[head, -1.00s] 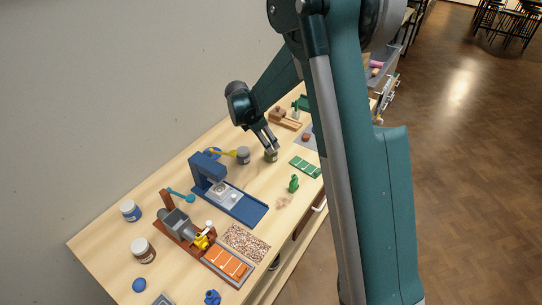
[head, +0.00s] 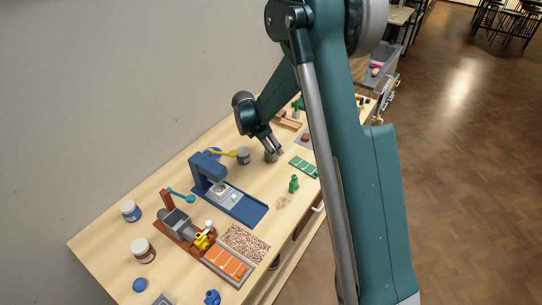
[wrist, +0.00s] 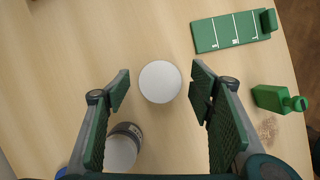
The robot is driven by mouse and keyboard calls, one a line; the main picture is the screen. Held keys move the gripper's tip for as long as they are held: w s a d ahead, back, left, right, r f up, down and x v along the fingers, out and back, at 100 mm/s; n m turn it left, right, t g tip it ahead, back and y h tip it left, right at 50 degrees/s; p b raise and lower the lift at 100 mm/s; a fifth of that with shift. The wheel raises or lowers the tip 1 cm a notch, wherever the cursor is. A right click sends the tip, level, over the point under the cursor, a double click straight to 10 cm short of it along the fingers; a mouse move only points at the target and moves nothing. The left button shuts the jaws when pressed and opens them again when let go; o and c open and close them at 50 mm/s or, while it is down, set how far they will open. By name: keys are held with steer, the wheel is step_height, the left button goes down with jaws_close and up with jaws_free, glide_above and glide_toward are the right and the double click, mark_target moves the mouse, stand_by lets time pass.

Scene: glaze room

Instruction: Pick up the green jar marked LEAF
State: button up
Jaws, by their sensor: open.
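A jar with a pale round lid (wrist: 160,82) is seen from above in the wrist view. It lies between the two fingertips of my gripper (wrist: 161,88), with a gap on both sides. In the head view this jar (head: 270,157) is small, partly hidden by the fingers, and looks dull green. I cannot read its label, so I cannot confirm that it says LEAF. My gripper (head: 274,149) is open, points down at the jar and holds nothing.
A second jar with a grey band (wrist: 122,148) stands close by the left finger; it also shows in the head view (head: 243,156). A green marked tray (wrist: 235,31) and a small green bottle-like object (wrist: 272,98) lie to the right. A blue press (head: 207,172) stands further left.

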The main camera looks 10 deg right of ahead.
steer(key=shift+w+d+f, duration=0.1)
steer(key=shift+d+f, duration=0.1)
steer(key=shift+f, duration=0.4)
steer(key=c, duration=1.1)
